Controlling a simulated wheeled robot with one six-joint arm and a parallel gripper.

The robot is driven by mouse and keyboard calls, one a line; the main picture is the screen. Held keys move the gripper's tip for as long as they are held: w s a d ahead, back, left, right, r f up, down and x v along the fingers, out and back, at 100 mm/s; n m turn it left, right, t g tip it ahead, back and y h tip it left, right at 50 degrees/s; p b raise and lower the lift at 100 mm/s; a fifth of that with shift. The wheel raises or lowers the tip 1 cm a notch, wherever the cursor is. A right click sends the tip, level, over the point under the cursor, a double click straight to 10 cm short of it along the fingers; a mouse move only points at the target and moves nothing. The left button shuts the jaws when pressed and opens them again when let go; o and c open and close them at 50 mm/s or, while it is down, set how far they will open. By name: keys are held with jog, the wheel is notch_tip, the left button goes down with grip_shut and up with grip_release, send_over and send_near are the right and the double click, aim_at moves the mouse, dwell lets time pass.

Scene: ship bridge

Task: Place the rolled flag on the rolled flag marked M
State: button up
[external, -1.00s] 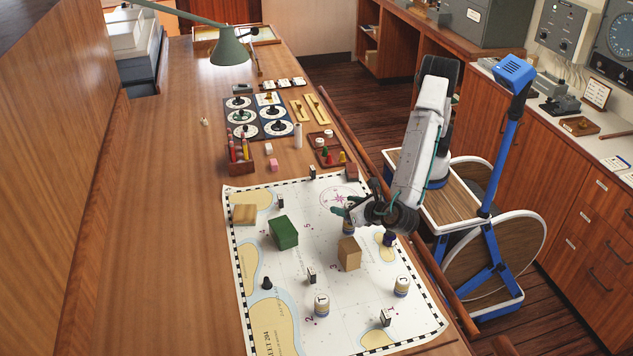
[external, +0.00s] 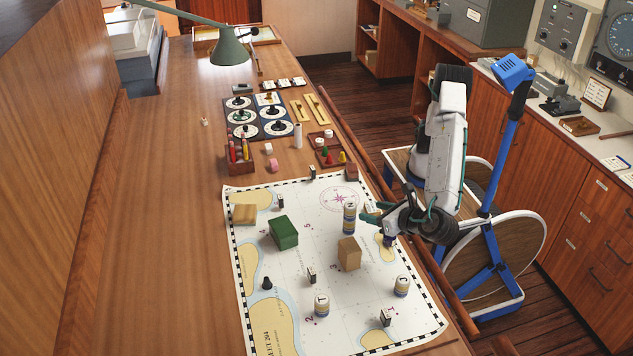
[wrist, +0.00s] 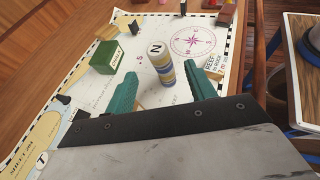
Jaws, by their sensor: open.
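A tall banded cylinder (external: 349,219), white, blue and yellow with an N on top, stands upright on the chart. It looks like two rolled flags, one on the other, and no M is readable on the lower part. The stack also shows in the wrist view (wrist: 161,65), just beyond and between my open fingers. My gripper (external: 377,225) is open and empty, a little right of the stack and apart from it. Another rolled flag (external: 321,307), apparently marked T, stands at the chart's front. One more (external: 402,287) stands to its right, its letter unclear.
A tan block (external: 349,255) stands close in front of the stack. A green box (external: 283,232) is to its left. Small dark-and-white blocks and a black piece (external: 267,283) dot the chart. The wooden table left of the chart is clear.

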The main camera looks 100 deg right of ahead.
jog(key=shift+d, duration=0.1)
jog(key=s+d+r+m+g+y, duration=0.2)
jog(key=d+m, duration=0.2)
jog(key=d, duration=0.6)
jog(key=s+d+r+m+g+y, duration=0.1)
jog(key=d+r+m+g+y, duration=0.15)
jog(key=d, duration=0.65)
jog(key=s+d+r+m+g+y, duration=0.15)
jog(key=d+m, duration=0.25)
jog(key=d, duration=0.6)
jog(key=s+d+f+m+y, duration=0.2)
jog(key=s+d+m, duration=0.3)
jog(key=s, duration=0.4)
jog(key=s+d+f+m+t+y, duration=0.1)
jog(key=s+d+m+y, duration=0.3)
jog(key=s+m, duration=0.4)
jog(key=shift+s+d+f, duration=0.35)
jog(key=shift+d+f, duration=0.35)
jog(key=shift+f, duration=0.15)
